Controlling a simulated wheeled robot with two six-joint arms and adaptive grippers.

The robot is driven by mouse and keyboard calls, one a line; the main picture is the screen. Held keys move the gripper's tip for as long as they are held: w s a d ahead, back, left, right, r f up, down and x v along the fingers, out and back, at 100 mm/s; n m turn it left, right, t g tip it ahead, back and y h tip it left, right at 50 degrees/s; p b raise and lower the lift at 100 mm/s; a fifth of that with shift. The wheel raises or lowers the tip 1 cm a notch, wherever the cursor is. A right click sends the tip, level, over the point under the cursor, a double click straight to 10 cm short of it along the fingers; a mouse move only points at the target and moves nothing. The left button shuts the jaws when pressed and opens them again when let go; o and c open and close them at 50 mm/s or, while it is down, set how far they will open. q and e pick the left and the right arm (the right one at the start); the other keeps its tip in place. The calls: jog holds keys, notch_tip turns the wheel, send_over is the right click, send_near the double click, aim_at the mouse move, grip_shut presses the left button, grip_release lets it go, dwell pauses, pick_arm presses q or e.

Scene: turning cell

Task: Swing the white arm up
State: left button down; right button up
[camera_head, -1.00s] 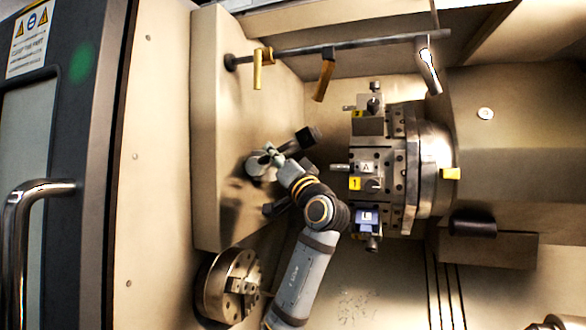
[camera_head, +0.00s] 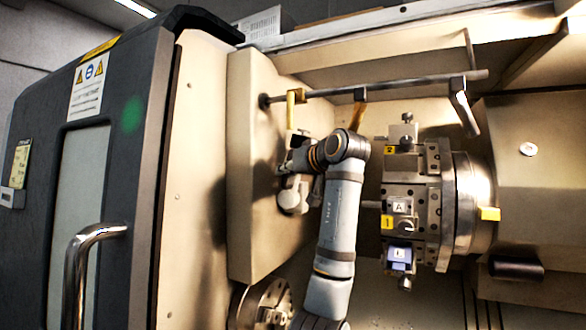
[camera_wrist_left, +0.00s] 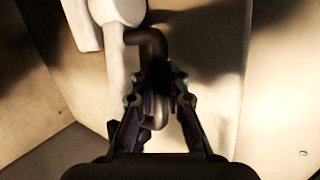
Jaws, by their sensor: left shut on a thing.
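The white arm (camera_head: 293,197) is mounted low on the pale inner wall, left of the tool turret, and my wrist partly hides it. In the wrist view, the white arm (camera_wrist_left: 115,75) runs down from a rounded white joint, along the left of my fingers. A dark bent bar (camera_wrist_left: 150,42) beside it curves down between the fingers; where it joins the white arm is hard to see. My left gripper (camera_wrist_left: 160,95) is shut on this bar. In the head view, my wrist covers most of the grip. My right gripper is not in view.
The turret (camera_head: 410,195) with yellow labels stands close to the right of my forearm. A horizontal rail (camera_head: 400,84) with hanging brackets crosses above. A round chuck (camera_head: 262,305) is below. The dark door (camera_head: 100,160) with a handle is at left.

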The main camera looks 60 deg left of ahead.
pick_arm(q)
jog(key=shift+s+a+r+n+h+p, duration=0.2)
jog(key=shift+s+a+n+h+p, duration=0.1)
jog(key=shift+a+h, duration=0.15)
dwell(0.4)
jog(key=c, duration=1.6)
grip_release()
jog(key=shift+a+f, duration=0.1)
jog(key=v, duration=1.2)
jog(key=shift+a, duration=0.1)
